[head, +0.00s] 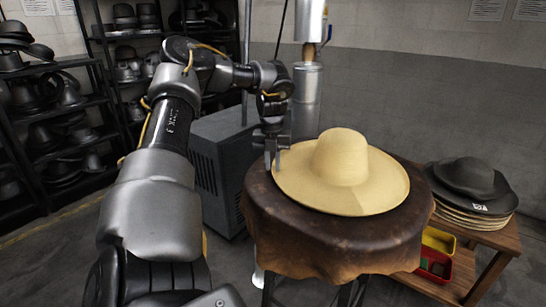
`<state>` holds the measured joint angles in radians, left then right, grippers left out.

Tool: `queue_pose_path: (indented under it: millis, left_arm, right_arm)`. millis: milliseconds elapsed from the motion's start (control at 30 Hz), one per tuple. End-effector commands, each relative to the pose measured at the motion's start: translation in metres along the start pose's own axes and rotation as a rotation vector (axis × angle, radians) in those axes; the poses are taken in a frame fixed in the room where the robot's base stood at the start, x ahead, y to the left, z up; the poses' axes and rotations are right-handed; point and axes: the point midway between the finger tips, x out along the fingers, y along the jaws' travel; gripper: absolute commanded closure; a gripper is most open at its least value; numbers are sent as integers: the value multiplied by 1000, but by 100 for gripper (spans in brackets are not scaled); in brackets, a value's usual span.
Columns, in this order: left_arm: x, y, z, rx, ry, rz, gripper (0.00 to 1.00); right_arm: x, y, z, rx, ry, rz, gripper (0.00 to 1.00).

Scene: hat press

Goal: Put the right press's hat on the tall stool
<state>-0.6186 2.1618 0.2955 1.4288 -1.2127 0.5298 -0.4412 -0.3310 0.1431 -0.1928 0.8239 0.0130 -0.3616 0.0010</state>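A pale straw-coloured hat (341,160) with a round crown and wide brim lies crown up on a round stool (300,240). The stool top is draped with dark brown leather, and metal legs show below. My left gripper (272,162) points down at the left edge of the brim, at or very close to it. Its fingers look close together, but I cannot tell whether they pinch the brim or stand apart. My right gripper is not in view.
A wooden side table (504,240) at the right holds a dark hat (468,178) on stacked pale brims, with yellow and red bins (436,262) below. A grey cabinet (218,165) and a metal cylinder (306,98) stand behind. Shelves of dark hats (60,130) line the left.

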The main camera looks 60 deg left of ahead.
Motion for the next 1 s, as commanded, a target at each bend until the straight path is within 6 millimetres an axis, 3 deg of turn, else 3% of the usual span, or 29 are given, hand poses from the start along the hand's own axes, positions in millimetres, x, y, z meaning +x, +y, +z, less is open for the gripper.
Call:
queue_pose_path:
  millis: [100,467,1000]
  left_arm:
    - [0,0,0,0,0,0,69]
    - [-5,0,0,0,0,0,69]
    - [-107,0,0,-1,-2,0,69]
  right_arm:
    - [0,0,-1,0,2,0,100]
    - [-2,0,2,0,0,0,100]
    - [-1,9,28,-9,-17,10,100]
